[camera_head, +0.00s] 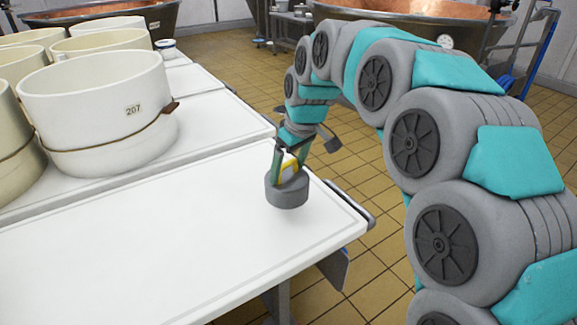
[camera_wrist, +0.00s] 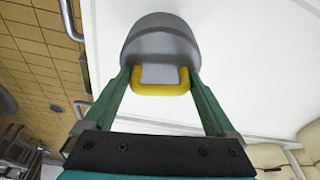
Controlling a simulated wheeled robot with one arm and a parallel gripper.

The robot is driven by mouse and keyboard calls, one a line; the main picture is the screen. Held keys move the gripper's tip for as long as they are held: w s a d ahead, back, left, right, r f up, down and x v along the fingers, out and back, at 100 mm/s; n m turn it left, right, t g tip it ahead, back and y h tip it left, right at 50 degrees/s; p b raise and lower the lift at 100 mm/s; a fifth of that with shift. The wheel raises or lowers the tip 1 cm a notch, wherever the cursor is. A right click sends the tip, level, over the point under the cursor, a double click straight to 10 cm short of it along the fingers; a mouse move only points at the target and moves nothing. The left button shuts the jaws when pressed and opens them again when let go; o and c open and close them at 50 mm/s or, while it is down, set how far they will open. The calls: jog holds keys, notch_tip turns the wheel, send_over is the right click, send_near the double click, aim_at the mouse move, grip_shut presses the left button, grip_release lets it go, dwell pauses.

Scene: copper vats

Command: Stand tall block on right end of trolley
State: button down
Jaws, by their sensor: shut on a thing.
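A short, round grey block (camera_head: 287,193) with a yellow handle is at the right end of the white-topped trolley (camera_head: 180,255). My gripper (camera_head: 288,165) is above it, its green fingers shut on the block's handle part. In the wrist view the block (camera_wrist: 160,45) sits between the fingertips of my gripper (camera_wrist: 161,82), with the yellow handle towards me and the white top behind. The block looks upright. I cannot tell whether its base touches the top. No other block shows.
Cream cheese moulds, one marked 207 (camera_head: 95,105), stand on the white tops at the left. The trolley top around the block is bare. A metal rail (camera_head: 350,203) runs along its right end, with tiled floor (camera_head: 370,255) beyond. Copper vats (camera_head: 410,10) stand at the back.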

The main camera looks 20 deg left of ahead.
aim_at(289, 178)
jog(key=shift+f+b, duration=0.7)
jog(key=shift+f, duration=1.25)
jog(key=shift+f, duration=0.75)
dwell(0.4)
grip_release()
jog(key=shift+r+p, duration=1)
jog(key=shift+r, duration=2.5)
